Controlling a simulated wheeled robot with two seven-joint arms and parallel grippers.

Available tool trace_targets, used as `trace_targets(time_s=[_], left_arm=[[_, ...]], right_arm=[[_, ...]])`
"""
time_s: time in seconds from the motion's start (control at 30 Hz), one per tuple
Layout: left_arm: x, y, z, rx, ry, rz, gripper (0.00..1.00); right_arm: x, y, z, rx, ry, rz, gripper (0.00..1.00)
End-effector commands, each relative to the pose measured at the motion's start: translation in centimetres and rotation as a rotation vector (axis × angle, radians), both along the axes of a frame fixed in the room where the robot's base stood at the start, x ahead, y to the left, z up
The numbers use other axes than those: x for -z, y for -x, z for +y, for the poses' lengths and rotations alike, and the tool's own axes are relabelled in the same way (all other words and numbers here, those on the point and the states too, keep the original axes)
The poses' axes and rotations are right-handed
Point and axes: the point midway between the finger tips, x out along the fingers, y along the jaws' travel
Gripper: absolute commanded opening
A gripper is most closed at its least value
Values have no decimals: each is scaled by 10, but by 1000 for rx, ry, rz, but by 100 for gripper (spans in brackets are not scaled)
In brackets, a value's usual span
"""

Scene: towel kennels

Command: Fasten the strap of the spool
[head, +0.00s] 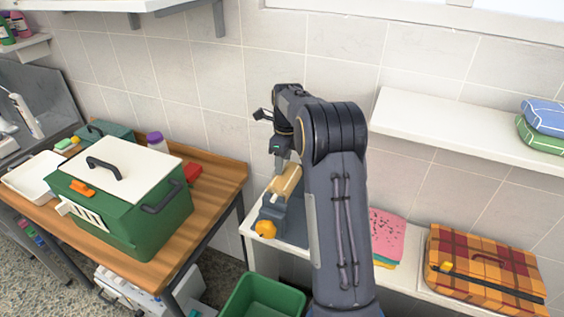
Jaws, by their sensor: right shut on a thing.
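My right gripper (279,160) points down over the left end of the white counter, its arm filling the middle of the head view. Its fingers are shut on a beige piece (287,181), whose tilted body shows just below them. A blue-grey part (291,220) and an orange knob (266,229) sit just below the beige piece. These may belong to the spool, but I cannot tell which part is the strap. My arm hides their right side. My left gripper is out of view.
A green carrier (150,225) with a white lid stands on the wooden table (222,182) at left. A green bin (262,298) is below. Pink cloths (386,235) and a plaid bundle (485,262) with a black band lie right. A white shelf (440,128) juts out above.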

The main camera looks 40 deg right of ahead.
Motion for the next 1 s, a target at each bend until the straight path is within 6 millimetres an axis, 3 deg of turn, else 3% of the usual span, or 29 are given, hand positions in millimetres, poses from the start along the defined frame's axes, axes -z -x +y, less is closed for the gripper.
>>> trace_targets(time_s=[0.03,0.23,0.67,0.7,0.83,1.0], left_arm=[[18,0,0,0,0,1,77],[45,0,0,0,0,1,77],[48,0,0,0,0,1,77],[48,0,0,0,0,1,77],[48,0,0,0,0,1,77],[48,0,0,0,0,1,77]], right_arm=[[9,4,-3,6,-22,-43,22],[15,14,-8,7,-111,-214,22],[11,15,-8,2,-140,-273,22],[11,15,-8,2,-140,-273,50],[11,15,-8,2,-140,-273,67],[11,15,-8,2,-140,-273,67]])
